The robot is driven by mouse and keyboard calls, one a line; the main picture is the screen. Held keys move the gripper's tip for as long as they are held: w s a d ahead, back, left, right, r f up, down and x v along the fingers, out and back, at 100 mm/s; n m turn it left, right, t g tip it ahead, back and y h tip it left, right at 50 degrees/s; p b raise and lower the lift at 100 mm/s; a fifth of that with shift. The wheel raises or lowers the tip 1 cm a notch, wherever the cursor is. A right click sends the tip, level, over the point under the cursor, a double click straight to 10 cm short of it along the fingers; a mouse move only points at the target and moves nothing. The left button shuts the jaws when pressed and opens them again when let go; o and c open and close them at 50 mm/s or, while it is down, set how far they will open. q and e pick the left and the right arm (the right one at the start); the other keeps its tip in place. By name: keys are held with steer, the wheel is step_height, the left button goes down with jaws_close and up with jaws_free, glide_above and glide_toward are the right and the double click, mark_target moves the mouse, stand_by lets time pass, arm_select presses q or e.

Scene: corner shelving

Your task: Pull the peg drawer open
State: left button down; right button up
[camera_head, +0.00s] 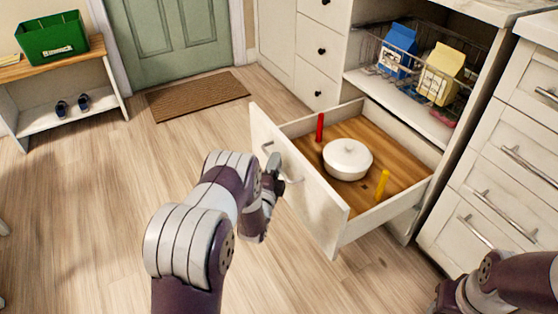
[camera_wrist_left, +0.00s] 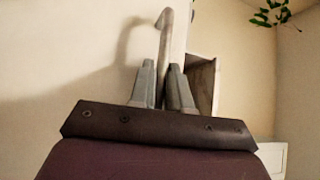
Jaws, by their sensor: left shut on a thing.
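The peg drawer (camera_head: 300,190) is pulled out of the cabinet, with its white front panel and wooden floor showing in the head view. On its floor are a red peg (camera_head: 320,127), a white lidded pot (camera_head: 347,160) and a yellow peg (camera_head: 382,184). My left gripper (camera_head: 276,180) is at the front panel, shut on the curved metal drawer handle (camera_head: 291,180). In the left wrist view, the handle (camera_wrist_left: 165,50) rises between the two gripper fingers (camera_wrist_left: 163,88). My right arm shows at the lower right of the head view, but its gripper is out of frame.
Above the drawer, a shelf (camera_head: 400,103) and wire basket hold a blue carton (camera_head: 397,50) and a yellow carton (camera_head: 440,73). White drawers (camera_head: 490,190) stand to the right. Open wooden floor lies left of the drawer, with a brown mat (camera_head: 197,95) by the green door.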

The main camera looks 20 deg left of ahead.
arm_select(q)
steer(key=shift+f, duration=0.1)
steer(key=c, duration=1.2)
jaws_free()
steer(key=s+d+f+p, duration=0.1)
steer(key=s+p, duration=0.3)
steer(key=s, duration=0.8)
steer(key=shift+s+d+f+p, duration=0.25)
steer(key=shift+d+f+p, duration=0.1)
steer(key=shift+p, duration=0.05)
